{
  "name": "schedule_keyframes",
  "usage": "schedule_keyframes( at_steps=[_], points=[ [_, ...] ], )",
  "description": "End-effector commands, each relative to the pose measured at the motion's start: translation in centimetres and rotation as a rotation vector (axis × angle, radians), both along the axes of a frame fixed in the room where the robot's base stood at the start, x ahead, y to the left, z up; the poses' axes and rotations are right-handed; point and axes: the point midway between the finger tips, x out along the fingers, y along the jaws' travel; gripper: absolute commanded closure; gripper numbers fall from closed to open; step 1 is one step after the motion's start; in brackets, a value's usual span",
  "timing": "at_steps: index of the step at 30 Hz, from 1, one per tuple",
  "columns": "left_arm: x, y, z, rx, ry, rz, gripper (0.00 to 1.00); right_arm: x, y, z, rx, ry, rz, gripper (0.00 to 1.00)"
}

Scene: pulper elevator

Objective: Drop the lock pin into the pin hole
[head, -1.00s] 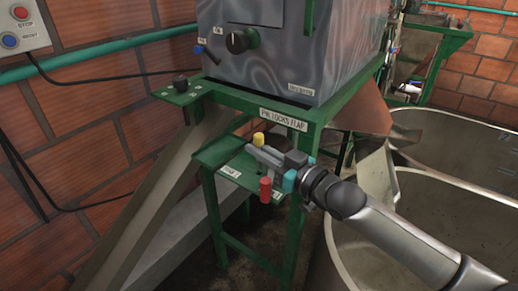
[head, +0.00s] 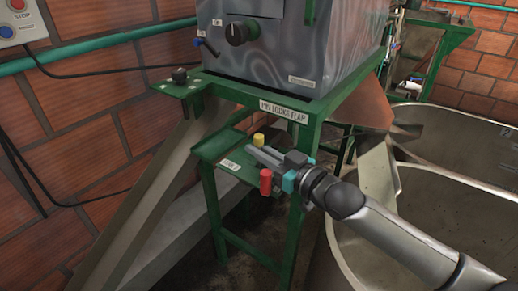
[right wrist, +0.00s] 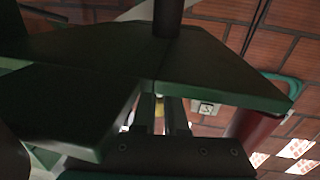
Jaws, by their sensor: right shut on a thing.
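My right gripper (head: 262,155) is shut at a small yellow-topped piece (head: 258,139), which looks like a lock pin. Its yellow also shows between the two fingers in the right wrist view (right wrist: 160,105). The fingers hide its lower part. It is over a small green shelf (head: 212,147); I cannot tell whether it touches the shelf. A red cylinder (head: 265,182) stands beside the gripper, on its near side. A label reading roughly "PIN LOCKS FLAP" (head: 283,110) is on the green frame above. I cannot make out the pin hole. My left gripper is not in view.
A grey metal machine housing (head: 285,60) stands on the green frame. A sloping chute (head: 150,190) runs down at left. Large grey tanks (head: 450,185) stand at right, under my right arm. A brick wall is behind.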

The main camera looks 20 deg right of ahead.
Motion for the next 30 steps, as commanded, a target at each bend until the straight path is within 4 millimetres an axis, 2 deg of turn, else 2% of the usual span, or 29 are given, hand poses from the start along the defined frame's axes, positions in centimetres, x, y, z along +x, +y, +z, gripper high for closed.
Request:
schedule_keyframes(
  at_steps=[30],
  points=[
    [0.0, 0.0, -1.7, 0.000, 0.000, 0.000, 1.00, 0.0, 0.0, -2.7, 0.000, 0.000, 0.000, 1.00]
  ],
)
